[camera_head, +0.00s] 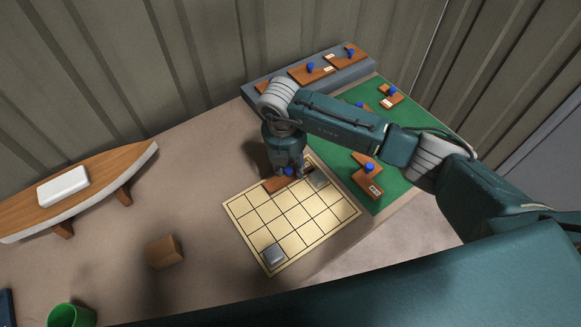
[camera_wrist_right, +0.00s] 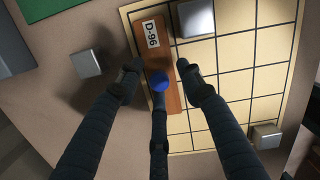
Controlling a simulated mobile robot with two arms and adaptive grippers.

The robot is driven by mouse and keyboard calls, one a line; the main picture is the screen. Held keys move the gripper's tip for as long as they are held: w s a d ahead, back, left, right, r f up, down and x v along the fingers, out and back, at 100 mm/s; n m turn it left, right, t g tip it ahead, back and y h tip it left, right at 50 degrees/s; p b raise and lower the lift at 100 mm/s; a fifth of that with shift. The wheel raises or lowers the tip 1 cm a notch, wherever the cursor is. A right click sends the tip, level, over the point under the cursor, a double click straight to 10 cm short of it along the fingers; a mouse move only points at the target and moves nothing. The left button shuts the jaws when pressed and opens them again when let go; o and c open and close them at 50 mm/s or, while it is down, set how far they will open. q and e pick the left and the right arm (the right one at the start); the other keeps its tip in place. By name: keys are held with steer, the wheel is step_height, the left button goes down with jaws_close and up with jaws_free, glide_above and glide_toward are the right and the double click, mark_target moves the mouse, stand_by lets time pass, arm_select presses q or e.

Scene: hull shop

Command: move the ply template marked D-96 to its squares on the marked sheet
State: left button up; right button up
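The ply template marked D-96 (camera_wrist_right: 177,97) is a reddish-brown wooden strip with a white label and a blue knob (camera_wrist_right: 158,80). It lies along the edge of the marked sheet (camera_wrist_right: 245,60), over squares of its outer row. In the head view the template (camera_head: 274,185) shows at the far edge of the sheet (camera_head: 238,207), partly hidden by my right gripper (camera_head: 287,172). In the right wrist view the gripper's fingers (camera_wrist_right: 158,82) stand apart around the knob, with gaps on both sides. My left gripper is not in view.
Grey metal blocks sit on the sheet (camera_head: 273,254) (camera_wrist_right: 195,18); another (camera_wrist_right: 86,64) stands just off it. Other knobbed templates lie on the green mat (camera_head: 408,116) and grey rack (camera_head: 350,72). A brown block (camera_head: 164,252), green cup (camera_head: 70,316) and boat hull (camera_head: 100,172) stand left.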

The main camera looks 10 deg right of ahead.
mark_target(287, 171)
step_height(287, 171, up, 11)
steer(key=a+b, duration=0.1)
steer(key=b, duration=0.2)
steer(key=shift+s+f, duration=0.15)
steer(key=shift+s, duration=0.3)
